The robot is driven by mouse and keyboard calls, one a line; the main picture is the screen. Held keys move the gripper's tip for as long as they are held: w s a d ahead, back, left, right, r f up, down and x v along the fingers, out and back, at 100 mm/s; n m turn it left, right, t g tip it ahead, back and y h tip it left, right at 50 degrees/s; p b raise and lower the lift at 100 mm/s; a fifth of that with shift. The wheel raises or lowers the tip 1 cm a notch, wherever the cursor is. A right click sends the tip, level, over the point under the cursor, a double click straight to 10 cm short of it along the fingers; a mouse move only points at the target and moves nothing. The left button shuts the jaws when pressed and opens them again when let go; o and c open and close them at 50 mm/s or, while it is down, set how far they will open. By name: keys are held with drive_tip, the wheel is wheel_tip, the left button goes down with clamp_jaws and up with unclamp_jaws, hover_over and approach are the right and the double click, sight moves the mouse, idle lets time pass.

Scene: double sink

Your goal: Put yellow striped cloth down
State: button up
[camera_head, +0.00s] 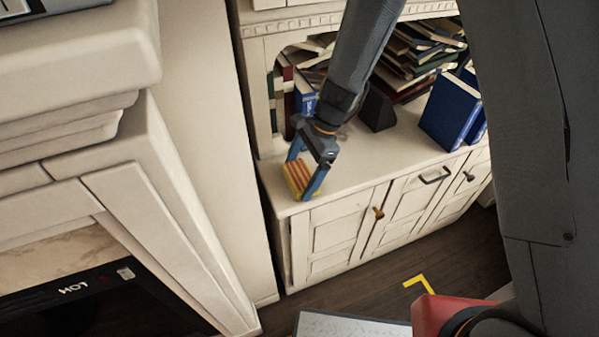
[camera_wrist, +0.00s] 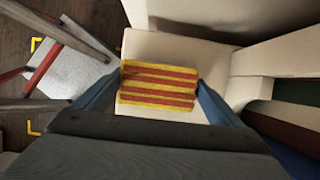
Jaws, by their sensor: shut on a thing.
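The yellow striped cloth (camera_head: 302,177), a small folded block with red stripes, is between the two blue fingers of my gripper (camera_head: 303,179) at the left end of the cabinet top. In the wrist view the striped cloth (camera_wrist: 158,86) lies flat across the gap, with the gripper fingers (camera_wrist: 152,90) against its left and right sides. The cloth is over or on the pale cabinet top (camera_head: 345,165), near its front left corner. I cannot tell whether it touches the surface.
Blue books (camera_head: 451,110) stand on the cabinet top at the right. Stacked books (camera_head: 415,55) fill the back, and a dark wedge (camera_head: 377,110) stands among them. A white wall (camera_head: 205,130) borders the left. The middle of the cabinet top is partly clear.

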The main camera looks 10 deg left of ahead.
drive_tip(key=shift+f, duration=0.15)
drive_tip(key=o, duration=0.7)
drive_tip(key=shift+o, duration=0.2)
drive_tip(key=b+v, duration=0.3)
drive_tip(key=v, duration=0.9)
drive_tip(key=s+d+r+n+t+h, duration=0.1)
drive_tip(key=s+d+n, duration=0.3)
drive_tip(key=d, duration=0.4)
drive_tip(key=s+d+n+t+h, duration=0.1)
drive_tip(key=s+d+n, duration=0.2)
drive_tip(key=d, duration=0.5)
drive_tip(key=s+d+r+n+t+h, duration=0.1)
drive_tip(key=s+d+n, duration=0.3)
drive_tip(key=d, duration=0.4)
drive_tip(key=shift+s+r+n+t+h, duration=0.3)
drive_tip(key=shift+s+n+h, duration=0.1)
drive_tip(key=shift+h, duration=0.1)
